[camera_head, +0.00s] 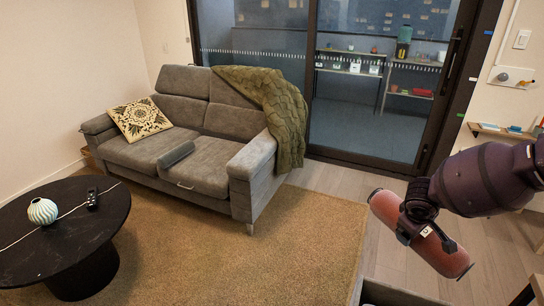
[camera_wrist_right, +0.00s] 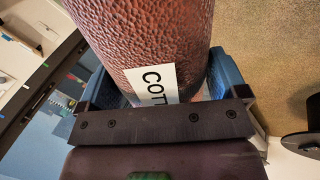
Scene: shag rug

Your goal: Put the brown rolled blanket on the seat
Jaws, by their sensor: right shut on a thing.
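The brown rolled blanket is a reddish-brown roll (camera_head: 447,258) with a small white label, held in the air at the lower right of the head view. It fills the upper middle of the right wrist view (camera_wrist_right: 150,35), where its label shows the letters "COT". My right gripper (camera_head: 420,222) is shut around the roll near its middle, with a finger on each side in the wrist view (camera_wrist_right: 155,95). The seat is a grey two-seat sofa (camera_head: 200,157) at the centre left, well apart from the roll. My left gripper is not in view.
A round black table (camera_head: 30,258) with a striped vase (camera_head: 42,211) stands at the lower left. The tan rug (camera_head: 230,265) is clear.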

